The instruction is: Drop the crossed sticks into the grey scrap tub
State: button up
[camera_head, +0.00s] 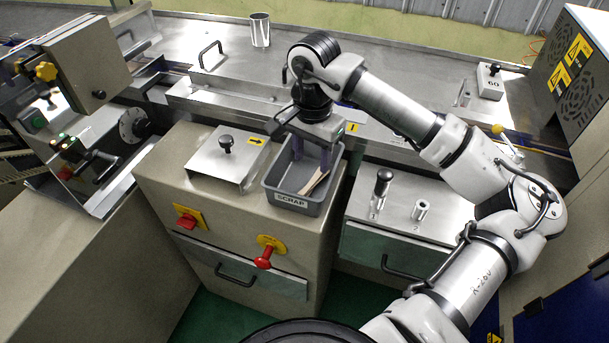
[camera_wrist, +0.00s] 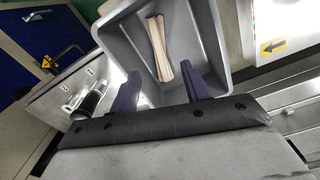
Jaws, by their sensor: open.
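The grey scrap tub (camera_head: 293,203), labelled SCRAP, stands on the beige cabinet in the head view. In the wrist view the tub (camera_wrist: 203,14) fills the upper middle. The crossed sticks (camera_head: 315,182) are pale wooden sticks lying inside the tub. In the wrist view the sticks (camera_wrist: 158,48) lie on the tub floor, close together at a narrow crossing angle. My gripper (camera_head: 312,158) is over the tub, pointing down. Its two dark fingers (camera_wrist: 160,88) are apart with nothing between them, and the sticks lie beyond the fingertips. The arm hides part of the tub's back in the head view.
A metal plate with a black knob (camera_head: 226,143) is left of the tub. A black-handled post (camera_head: 382,183) and a short metal post (camera_head: 420,211) stand to the right. Red knobs (camera_head: 265,258) project from the cabinet front. A metal cup (camera_head: 260,30) stands at the back.

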notch_tip(320, 180, up, 14)
jog(key=b, duration=0.2)
jog(key=shift+b, duration=0.35)
jog(key=shift+s+f, duration=0.1)
jog(key=shift+f, duration=0.1)
